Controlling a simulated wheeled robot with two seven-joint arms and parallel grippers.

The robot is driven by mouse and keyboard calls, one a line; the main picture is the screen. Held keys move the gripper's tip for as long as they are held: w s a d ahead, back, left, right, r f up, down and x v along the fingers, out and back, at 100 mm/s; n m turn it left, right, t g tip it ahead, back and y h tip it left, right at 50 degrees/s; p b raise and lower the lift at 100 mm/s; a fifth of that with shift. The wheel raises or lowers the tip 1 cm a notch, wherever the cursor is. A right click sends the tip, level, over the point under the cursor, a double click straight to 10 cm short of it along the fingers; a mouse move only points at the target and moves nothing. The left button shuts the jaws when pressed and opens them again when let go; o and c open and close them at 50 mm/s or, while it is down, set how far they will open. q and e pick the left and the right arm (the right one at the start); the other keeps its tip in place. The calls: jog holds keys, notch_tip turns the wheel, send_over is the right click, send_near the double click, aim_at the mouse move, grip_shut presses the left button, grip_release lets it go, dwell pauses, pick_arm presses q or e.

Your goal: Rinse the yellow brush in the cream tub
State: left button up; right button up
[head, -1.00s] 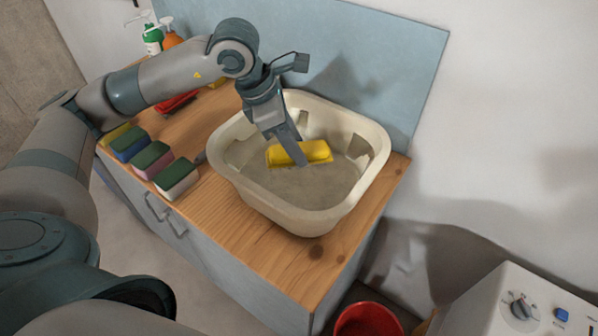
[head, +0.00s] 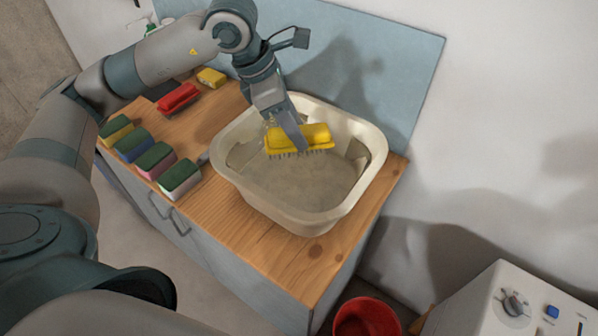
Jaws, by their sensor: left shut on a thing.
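The cream tub (head: 332,219) stands on the wooden counter and holds greyish water (head: 305,185). My left gripper (head: 297,142) is shut on the yellow brush (head: 314,136). The brush is held over the back part of the tub, with its bristles pointing down and showing clear of the water. The gripper hides part of the brush's middle. My right gripper is not in view.
Several sponges, among them a white and green one (head: 179,179), line the counter's left front edge. A red brush (head: 178,98) and a yellow item (head: 211,77) lie behind them. A red bucket (head: 367,318) and a white appliance (head: 510,305) stand below right.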

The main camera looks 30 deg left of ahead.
pick_arm(q)
jog(key=shift+r+p, duration=1.35)
jog(key=shift+r, duration=1.65)
dwell(0.3)
jog(key=shift+r, duration=0.2)
jog(key=shift+r+p, duration=0.85)
jog(key=shift+r, duration=0.95)
